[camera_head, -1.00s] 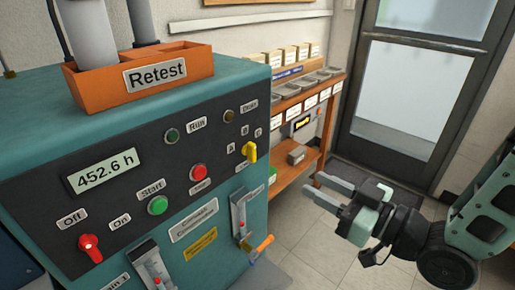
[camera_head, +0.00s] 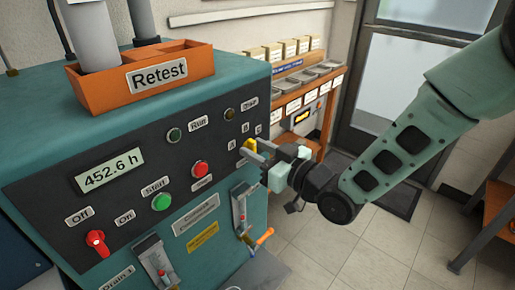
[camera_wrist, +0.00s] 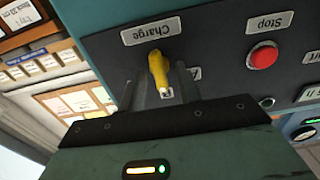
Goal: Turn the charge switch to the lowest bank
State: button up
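The charge switch is a yellow knob (camera_head: 249,146) at the right end of the dark panel. In the wrist view the yellow knob (camera_wrist: 159,70) appears upside down beside its "Charge" label (camera_wrist: 151,31), its long handle slanting toward the bottom of the picture. Small position labels (camera_wrist: 167,92) sit around it, partly hidden and hard to read. My gripper (camera_head: 254,154) is at the panel. In the wrist view my gripper (camera_wrist: 160,90) is open, with one finger on each side of the knob's handle. I cannot tell whether the fingers touch it.
The red stop button (camera_head: 199,169) is just left of the knob. A slider lever (camera_head: 240,212) and an orange handle (camera_head: 264,237) stick out below my gripper. Behind is an orange shelf (camera_head: 329,84) with bins and boxes.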

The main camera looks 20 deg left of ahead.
grip_shut()
jog(key=shift+m, duration=0.4)
jog(key=m, duration=0.3)
jog(key=m+b, duration=0.1)
jog(key=m, duration=0.7)
jog(key=shift+w+f, duration=0.15)
jog(key=shift+w, duration=0.1)
jog(key=shift+m, duration=0.3)
grip_release()
